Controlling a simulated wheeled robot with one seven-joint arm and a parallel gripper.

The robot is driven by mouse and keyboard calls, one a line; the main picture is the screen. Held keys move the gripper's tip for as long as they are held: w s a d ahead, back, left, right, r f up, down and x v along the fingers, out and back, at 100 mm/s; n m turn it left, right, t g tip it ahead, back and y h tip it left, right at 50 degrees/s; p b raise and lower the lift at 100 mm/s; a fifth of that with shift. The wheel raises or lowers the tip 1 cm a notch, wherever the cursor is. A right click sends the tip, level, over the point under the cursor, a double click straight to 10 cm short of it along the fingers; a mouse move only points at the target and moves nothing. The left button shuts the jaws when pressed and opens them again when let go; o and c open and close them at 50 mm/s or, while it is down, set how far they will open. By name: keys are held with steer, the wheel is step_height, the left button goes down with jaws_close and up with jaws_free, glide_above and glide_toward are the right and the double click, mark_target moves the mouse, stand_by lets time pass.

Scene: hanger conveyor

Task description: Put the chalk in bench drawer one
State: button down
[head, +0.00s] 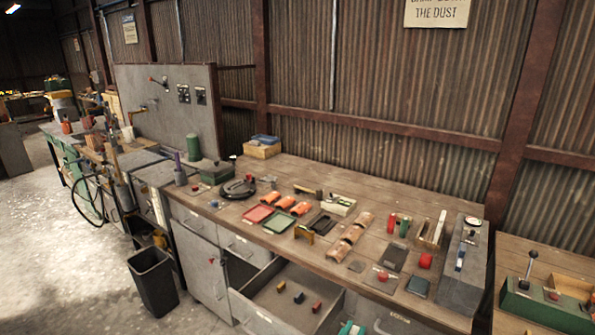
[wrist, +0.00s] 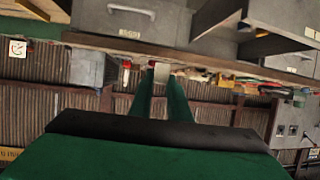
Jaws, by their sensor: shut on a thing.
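My gripper (wrist: 160,82) shows in the wrist view, which is upside down, as two long green fingers close together. They are shut on a small pale piece (wrist: 162,72) at their tips, which looks like the chalk. In the head view, green fingertips (head: 350,328) show at the bottom edge, just right of the open drawer. A closed drawer front (wrist: 128,18) has a label too blurred to read.
The wooden bench top (head: 330,250) carries trays, orange blocks, a black round lid and a grey box (head: 463,270). A black bin (head: 153,280) stands on the floor at left. Closed drawers (head: 245,245) flank the open one, which sticks out from the bench.

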steer(key=s+a+f+n+y, duration=0.2)
steer(key=a+f, duration=0.2)
steer(key=f, duration=0.7)
steer(key=s+a+f+n+t+y, duration=0.1)
steer(key=a+f, duration=0.4)
steer(key=f, duration=0.6)
steer(key=s+a+f+n+y, duration=0.2)
steer(key=s+a+f+y, duration=0.1)
steer(key=f, duration=0.9)
steer(key=shift+s+a+n+t, duration=0.3)
steer(key=shift+a, duration=0.6)
steer(key=shift+d, duration=0.1)
